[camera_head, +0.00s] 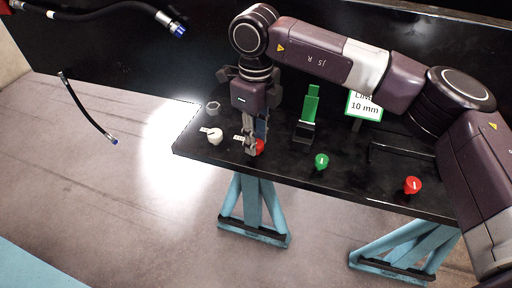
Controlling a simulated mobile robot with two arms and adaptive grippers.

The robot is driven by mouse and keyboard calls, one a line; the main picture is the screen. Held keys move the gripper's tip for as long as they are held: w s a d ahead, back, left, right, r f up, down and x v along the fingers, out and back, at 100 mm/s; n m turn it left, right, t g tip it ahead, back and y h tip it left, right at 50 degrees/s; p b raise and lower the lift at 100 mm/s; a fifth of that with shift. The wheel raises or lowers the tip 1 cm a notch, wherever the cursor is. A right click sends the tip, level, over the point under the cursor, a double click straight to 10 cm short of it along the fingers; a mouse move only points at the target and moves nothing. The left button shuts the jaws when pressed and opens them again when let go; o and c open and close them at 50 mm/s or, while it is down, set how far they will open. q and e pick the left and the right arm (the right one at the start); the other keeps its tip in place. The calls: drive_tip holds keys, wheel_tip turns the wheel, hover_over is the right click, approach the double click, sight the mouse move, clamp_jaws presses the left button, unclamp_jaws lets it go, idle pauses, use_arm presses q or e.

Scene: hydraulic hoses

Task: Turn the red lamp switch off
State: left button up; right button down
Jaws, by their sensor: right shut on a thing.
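My right gripper (250,148) points down at the front left of the black table and is shut on a red knob (260,146). The fingers hide part of this knob, and I cannot make out which way its pointer stands. A second red knob (413,185) with a pale pointer mark stands apart at the table's front right. I cannot tell from labels which of the two is the lamp switch. My left gripper is not in view.
A white knob (215,137) stands just left of my gripper, with a grey nut (212,108) behind it. A green knob (321,161), a green upright block (310,104) and a sign (364,105) reading 10 mm are to the right.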

drive_tip(key=n+b, duration=0.2)
drive_tip(key=n, duration=0.1)
drive_tip(key=shift+n, duration=0.4)
drive_tip(key=shift+r+n+b, duration=0.1)
drive_tip(key=shift+n+b, duration=0.85)
drive_tip(key=shift+n, duration=1.25)
drive_tip(key=c, duration=1.6)
unclamp_jaws()
wheel_tip(320, 180, up, 12)
